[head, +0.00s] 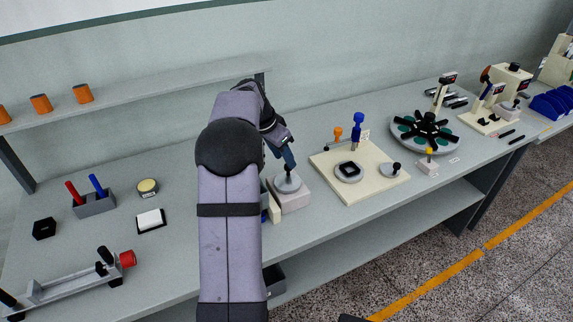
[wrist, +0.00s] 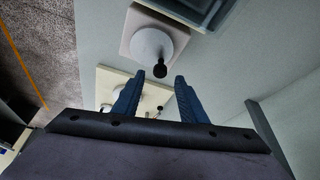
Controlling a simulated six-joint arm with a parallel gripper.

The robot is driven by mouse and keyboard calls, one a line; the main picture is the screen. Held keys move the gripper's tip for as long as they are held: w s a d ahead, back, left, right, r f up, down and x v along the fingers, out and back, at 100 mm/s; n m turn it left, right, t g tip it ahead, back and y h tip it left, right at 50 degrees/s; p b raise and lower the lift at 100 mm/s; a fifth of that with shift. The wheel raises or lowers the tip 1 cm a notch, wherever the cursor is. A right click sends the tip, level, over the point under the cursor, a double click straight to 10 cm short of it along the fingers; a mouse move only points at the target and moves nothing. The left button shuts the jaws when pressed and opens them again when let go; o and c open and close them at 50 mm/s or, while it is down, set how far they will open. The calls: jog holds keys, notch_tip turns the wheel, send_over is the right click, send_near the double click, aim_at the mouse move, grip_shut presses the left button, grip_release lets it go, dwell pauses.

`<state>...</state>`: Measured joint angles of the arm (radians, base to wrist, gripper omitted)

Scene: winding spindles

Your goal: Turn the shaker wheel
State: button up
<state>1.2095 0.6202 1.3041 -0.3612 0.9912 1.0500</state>
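The shaker wheel is a pale grey disc with an upright black knob near its edge, on top of a light box (head: 290,200). I see the disc (head: 287,184) in the head view, partly hidden by my gripper. In the wrist view the disc (wrist: 150,43) and its black knob (wrist: 159,71) show clearly. My gripper (head: 289,165) is close above the wheel, fingers pointing down. In the wrist view my gripper (wrist: 159,76) has its two blue fingers apart, with the knob appearing in the gap between the tips. I see no contact, and cannot tell whether the knob is between them in depth.
Right of the wheel, a cream board (head: 375,186) carries discs, an orange peg and a blue peg. A round rack with black arms (head: 424,131) stands further right.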

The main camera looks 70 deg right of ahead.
jog(key=shift+v, duration=1)
